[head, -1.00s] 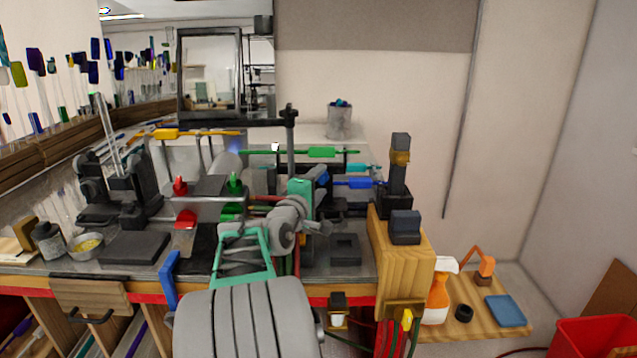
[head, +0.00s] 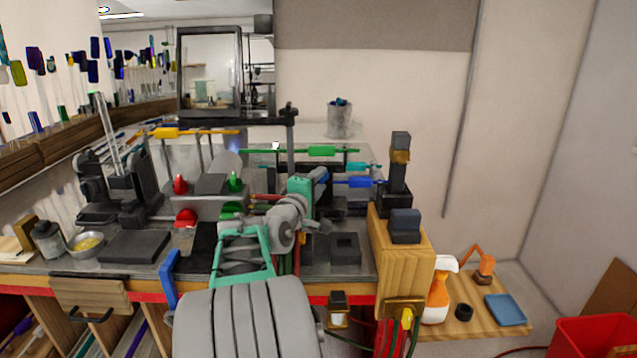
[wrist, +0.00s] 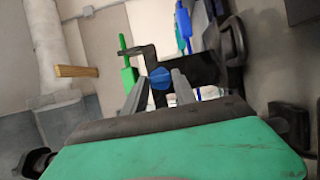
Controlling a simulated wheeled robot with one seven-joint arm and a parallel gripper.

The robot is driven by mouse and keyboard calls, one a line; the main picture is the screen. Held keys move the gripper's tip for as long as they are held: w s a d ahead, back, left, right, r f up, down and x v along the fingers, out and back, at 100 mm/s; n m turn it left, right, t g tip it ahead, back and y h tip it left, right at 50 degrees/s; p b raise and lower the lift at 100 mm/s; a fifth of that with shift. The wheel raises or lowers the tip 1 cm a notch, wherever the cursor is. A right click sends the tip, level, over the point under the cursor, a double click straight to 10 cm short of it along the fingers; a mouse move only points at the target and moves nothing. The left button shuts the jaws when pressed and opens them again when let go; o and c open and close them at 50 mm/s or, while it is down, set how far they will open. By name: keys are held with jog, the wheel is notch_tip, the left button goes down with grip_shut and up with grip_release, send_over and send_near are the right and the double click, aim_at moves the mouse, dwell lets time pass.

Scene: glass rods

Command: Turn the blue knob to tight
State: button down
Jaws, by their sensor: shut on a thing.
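The blue knob (wrist: 160,74) shows in the wrist view between the two grey fingertips of my gripper (wrist: 158,80). The fingers are shut on it from both sides. In the head view my gripper's teal body (head: 300,188) is above the middle of the bench, and a small patch of blue shows just beyond it. The fingers are mostly hidden there by the teal body. I cannot read any tightness mark on the knob.
A green rod holder (head: 321,151) and a blue one (head: 361,182) are close behind my gripper. A dark post (head: 399,165) stands to the right. Red and green knobs (head: 234,180) are to the left. A dark square block (head: 345,248) lies in front.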

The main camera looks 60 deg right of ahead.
jog(key=shift+m, duration=0.3)
jog(key=m, duration=0.1)
jog(key=m+y+b, duration=0.1)
jog(key=m, duration=0.1)
jog(key=shift+r+t+y, duration=0.15)
jog(key=shift+t+y, duration=0.15)
jog(key=m+y+b, duration=0.1)
jog(key=m, duration=0.1)
jog(key=m+t+b, duration=0.1)
jog(key=shift+s+d+r+m+y+b, duration=0.1)
jog(key=shift+s+m+y+b, duration=0.1)
jog(key=shift+m+y+b, duration=0.2)
jog(key=m+t+y+b, duration=0.1)
jog(key=m+b, duration=0.1)
jog(key=m, duration=0.1)
jog(key=shift+s, duration=0.15)
jog(key=m+t+b, duration=0.1)
jog(key=m+t+y+b, duration=0.1)
jog(key=shift+s+d+r+m, duration=0.1)
jog(key=shift+r+m, duration=0.1)
jog(key=shift+m, duration=0.2)
jog(key=c, duration=1.1)
grip_release()
